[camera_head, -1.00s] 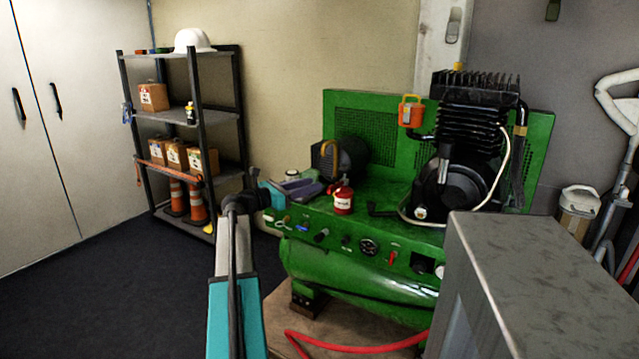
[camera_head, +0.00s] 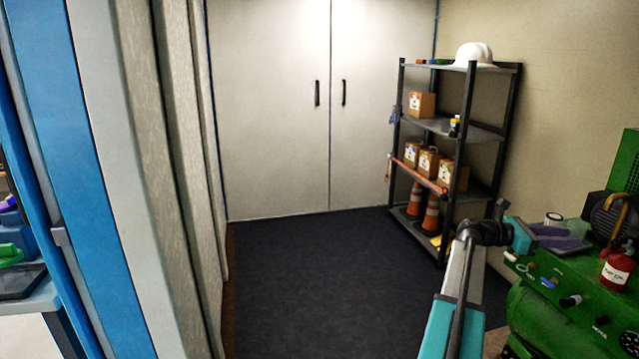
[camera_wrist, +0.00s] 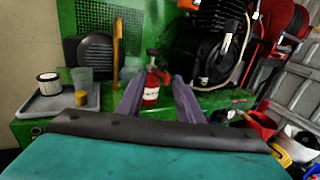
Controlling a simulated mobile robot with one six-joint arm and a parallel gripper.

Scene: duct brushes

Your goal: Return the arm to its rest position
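My arm (camera_head: 465,290) with teal and grey links reaches up from the lower right of the head view. My gripper (camera_head: 562,241) has purple fingers and points right over the green compressor (camera_head: 560,315). In the wrist view the two fingers of my gripper (camera_wrist: 157,85) stand apart, with nothing clasped between them. A red bottle with a white label (camera_wrist: 151,92) shows beyond the gap between them. The same red bottle (camera_head: 616,270) is at the right edge of the head view, apart from the fingers.
A dark shelf rack (camera_head: 463,130) holds boxes, cones and a white hard hat (camera_head: 473,54). White cabinet doors (camera_head: 275,110) stand at the back. A blue-edged panel (camera_head: 70,130) is close on the left. The dark floor (camera_head: 310,280) between is clear. A grey tray (camera_wrist: 60,103) holds small containers.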

